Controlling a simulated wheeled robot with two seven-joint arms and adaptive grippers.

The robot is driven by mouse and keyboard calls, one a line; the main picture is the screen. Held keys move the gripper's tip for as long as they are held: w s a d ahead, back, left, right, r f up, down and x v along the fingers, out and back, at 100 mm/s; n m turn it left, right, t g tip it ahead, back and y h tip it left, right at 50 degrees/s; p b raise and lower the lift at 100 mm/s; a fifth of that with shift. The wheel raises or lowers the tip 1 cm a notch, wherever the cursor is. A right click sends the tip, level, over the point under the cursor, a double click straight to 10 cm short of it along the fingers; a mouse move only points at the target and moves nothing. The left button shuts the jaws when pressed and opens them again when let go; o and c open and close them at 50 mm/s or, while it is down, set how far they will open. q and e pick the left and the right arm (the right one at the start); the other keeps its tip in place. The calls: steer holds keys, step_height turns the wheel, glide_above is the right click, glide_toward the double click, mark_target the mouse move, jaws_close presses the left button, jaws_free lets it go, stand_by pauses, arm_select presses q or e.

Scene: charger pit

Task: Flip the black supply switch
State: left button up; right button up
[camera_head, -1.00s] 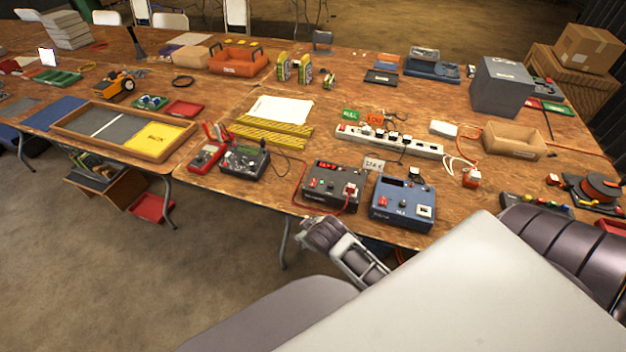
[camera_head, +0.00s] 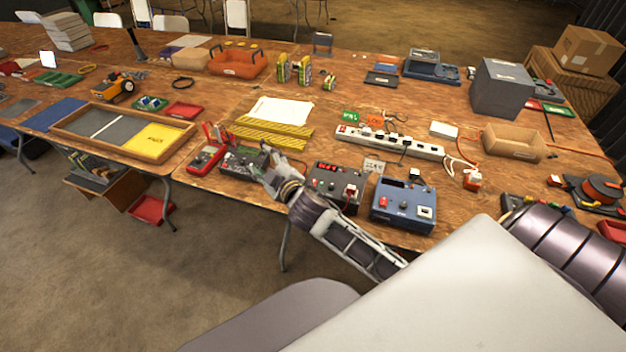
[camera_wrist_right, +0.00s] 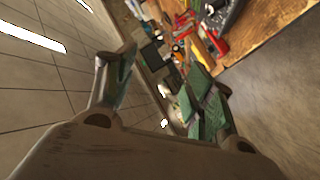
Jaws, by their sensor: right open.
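The black supply (camera_head: 346,177) stands at the table's front edge, with a lit red display and a white-and-red socket on its front. My left gripper is in no view.
A blue supply (camera_head: 402,218) stands just right of the black one. A red multimeter (camera_head: 205,158) lies left of the dark box. A white power strip (camera_head: 425,150) with plugs and cables lies behind. Yellow-striped bars (camera_head: 270,133) lie behind the dark box.

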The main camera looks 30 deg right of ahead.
steer(key=a+r+n+y, duration=1.2)
steer(key=r+n+y, duration=0.1)
steer(key=r+n, duration=0.15)
steer(key=s+a+f+n+g+y, duration=0.35)
steer(key=s+a+n+g, duration=0.35)
steer(key=n+g, duration=0.65)
steer(key=w+d+f+n+g+h, duration=0.2)
steer(key=d+f+n+h, duration=0.6)
steer(key=d+f+h, duration=0.25)
steer(key=w+d+m+h+b, duration=0.1)
steer(key=d+h, duration=0.6)
steer(key=d, duration=1.4)
steer(key=shift+w+d+r+h, duration=0.15)
steer(key=shift+w+h, duration=0.25)
steer(key=shift+w, duration=0.05)
